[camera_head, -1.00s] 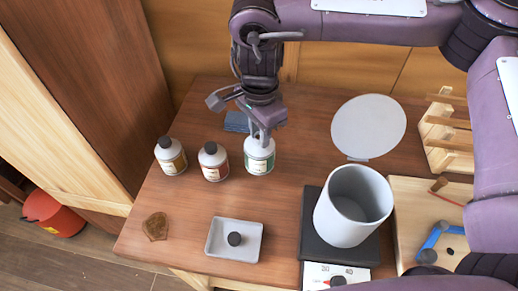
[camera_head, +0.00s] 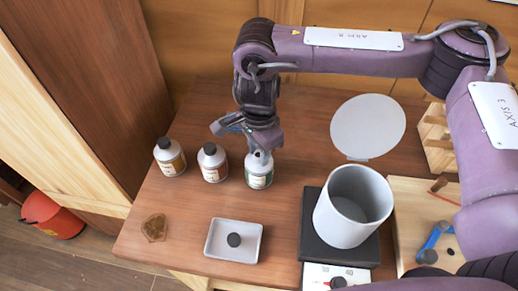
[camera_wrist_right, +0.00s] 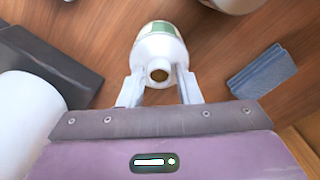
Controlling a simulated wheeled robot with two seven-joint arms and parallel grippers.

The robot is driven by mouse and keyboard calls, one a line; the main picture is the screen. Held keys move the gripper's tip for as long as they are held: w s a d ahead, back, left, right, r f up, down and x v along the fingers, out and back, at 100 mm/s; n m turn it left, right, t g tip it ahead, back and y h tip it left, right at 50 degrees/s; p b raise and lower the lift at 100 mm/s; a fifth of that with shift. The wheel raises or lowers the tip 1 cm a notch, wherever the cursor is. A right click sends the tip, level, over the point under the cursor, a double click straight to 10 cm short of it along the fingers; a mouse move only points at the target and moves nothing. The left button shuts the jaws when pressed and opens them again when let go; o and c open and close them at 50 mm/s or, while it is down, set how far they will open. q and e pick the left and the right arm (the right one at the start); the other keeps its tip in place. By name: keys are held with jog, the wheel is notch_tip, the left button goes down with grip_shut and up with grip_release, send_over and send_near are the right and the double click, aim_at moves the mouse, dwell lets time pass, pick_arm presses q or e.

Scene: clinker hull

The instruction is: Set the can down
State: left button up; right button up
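The can (camera_head: 259,170) is white with a green label and stands upright on the table at the right end of a row of three. It also shows in the right wrist view (camera_wrist_right: 160,45), with its round brown-centred top toward the camera. My right gripper (camera_wrist_right: 160,84) has one finger at each side of the can, with no clear gap, and seems shut on it. In the head view the right gripper (camera_head: 264,148) is above the can and partly covers its top. The can's base looks level with its neighbours; contact with the table is not plain. My left gripper is not in view.
An amber-label can (camera_head: 170,157) and a red-label can (camera_head: 213,163) stand close at left. In front are a grey dish (camera_head: 213,250) and a scale with a grey pot (camera_head: 335,222).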

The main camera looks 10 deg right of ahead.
jog(key=shift+o, duration=1.1)
notch_tip(320, 180, up, 12)
jog(key=shift+r, duration=0.15)
